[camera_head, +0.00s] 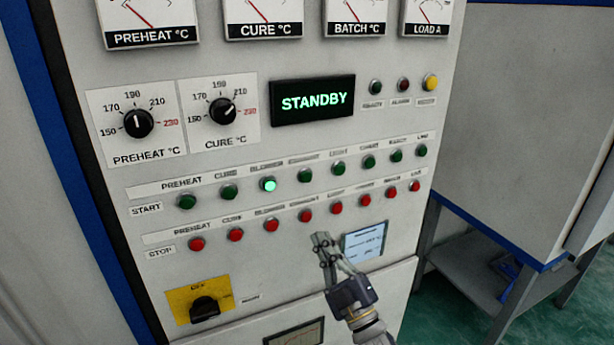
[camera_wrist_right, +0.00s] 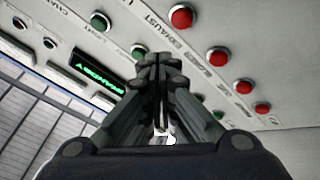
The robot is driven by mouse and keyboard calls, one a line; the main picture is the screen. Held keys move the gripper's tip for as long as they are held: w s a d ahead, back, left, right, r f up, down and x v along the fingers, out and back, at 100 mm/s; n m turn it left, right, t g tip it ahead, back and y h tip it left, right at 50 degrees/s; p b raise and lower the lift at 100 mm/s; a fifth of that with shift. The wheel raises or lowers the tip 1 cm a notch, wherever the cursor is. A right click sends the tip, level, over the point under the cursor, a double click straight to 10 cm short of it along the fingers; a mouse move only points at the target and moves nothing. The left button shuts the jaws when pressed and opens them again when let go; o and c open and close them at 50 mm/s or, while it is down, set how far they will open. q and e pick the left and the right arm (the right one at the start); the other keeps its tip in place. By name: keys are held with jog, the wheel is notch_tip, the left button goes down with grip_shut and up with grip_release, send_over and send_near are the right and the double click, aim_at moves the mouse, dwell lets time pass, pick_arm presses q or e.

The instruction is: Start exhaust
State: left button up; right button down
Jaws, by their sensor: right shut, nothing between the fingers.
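The control panel (camera_head: 140,285) fills the head view. Its START row has green buttons, and the EXHAUST start button (camera_head: 305,175) is fourth from the left and looks dark, unlit. Below it is the red EXHAUST stop button (camera_head: 306,215). My right gripper (camera_head: 322,239) is shut and empty, its tips just below the STOP row, below and slightly right of both. In the right wrist view the closed fingers (camera_wrist_right: 161,62) point at the panel, with red buttons to the right and green buttons partly hidden behind them. Contact with the panel cannot be told. My left gripper is out of view.
The BLOWER start button (camera_head: 269,184) glows green. The display (camera_head: 313,101) reads STANDBY. Two knobs (camera_head: 139,123) sit upper left, and a yellow-plated rotary switch (camera_head: 205,307) lower left. A small pale label (camera_head: 365,243) is beside my gripper. A grey bench (camera_head: 470,270) stands right.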

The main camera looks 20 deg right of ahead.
aim_at(306, 177)
jog(key=s+r+n+t+y, duration=0.2)
jog(key=s+r+n+y, duration=0.1)
jog(key=r, duration=0.7)
jog(key=shift+s+a+r+n, duration=0.15)
jog(key=shift+s+r+n, duration=0.15)
jog(key=shift+w, duration=0.1)
jog(key=shift+w+a+b, duration=0.2)
jog(key=shift+w+b, duration=1.15)
jog(key=shift+w, duration=3)
jog(key=shift+w, duration=0.45)
